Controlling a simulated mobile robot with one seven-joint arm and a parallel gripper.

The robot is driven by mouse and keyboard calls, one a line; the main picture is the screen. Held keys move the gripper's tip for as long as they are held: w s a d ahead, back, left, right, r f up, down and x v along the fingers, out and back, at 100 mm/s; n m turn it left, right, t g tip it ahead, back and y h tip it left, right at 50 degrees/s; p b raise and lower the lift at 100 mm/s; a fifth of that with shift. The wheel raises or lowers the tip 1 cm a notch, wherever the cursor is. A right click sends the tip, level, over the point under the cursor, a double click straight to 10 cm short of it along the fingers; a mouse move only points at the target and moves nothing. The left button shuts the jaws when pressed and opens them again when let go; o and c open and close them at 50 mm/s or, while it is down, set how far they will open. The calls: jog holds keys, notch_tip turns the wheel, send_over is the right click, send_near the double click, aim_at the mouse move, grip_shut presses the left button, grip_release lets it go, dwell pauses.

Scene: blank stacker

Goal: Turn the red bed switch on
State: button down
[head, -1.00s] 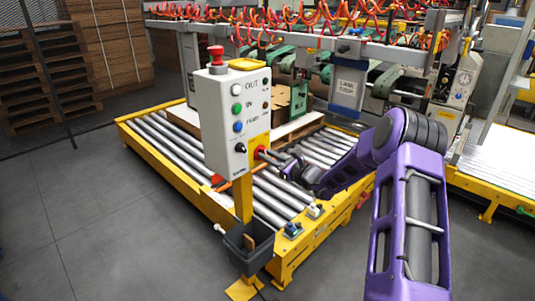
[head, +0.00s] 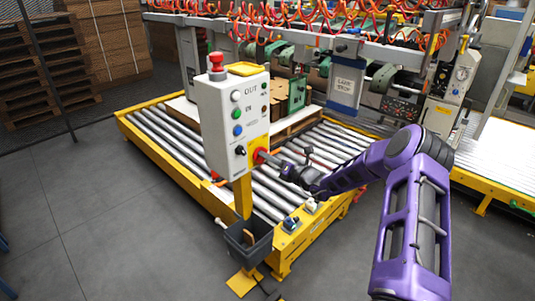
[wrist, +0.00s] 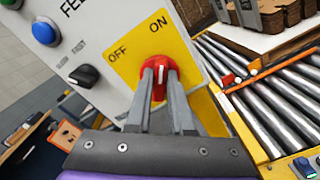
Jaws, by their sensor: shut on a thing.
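The red switch (wrist: 158,66) is a round knob on a yellow plate (wrist: 184,55) marked OFF and ON, on the side of the white control box (head: 222,110). In the head view the red switch (head: 258,156) sits low on the box's right side. My gripper (wrist: 159,76) is shut on the red switch, one finger on each side of its grip. A pale mark shows at the knob's top, between the OFF and ON labels; the exact setting is hard to tell. My gripper also shows at the switch in the head view (head: 262,157), arm reaching from the right.
A black selector knob (wrist: 87,75) and a blue button (wrist: 45,32) lie left of the switch. A grey bin (head: 240,247) hangs below the box on its yellow post. The roller conveyor (head: 165,143) stands close behind. Grey floor at left is open.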

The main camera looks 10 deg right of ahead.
jog(key=shift+m, duration=0.6)
jog(key=c, duration=0.8)
grip_release()
jog(key=shift+s+d+p, duration=0.1)
jog(key=shift+d+p, duration=0.05)
jog(key=shift+p, duration=0.15)
jog(key=v, duration=1.7)
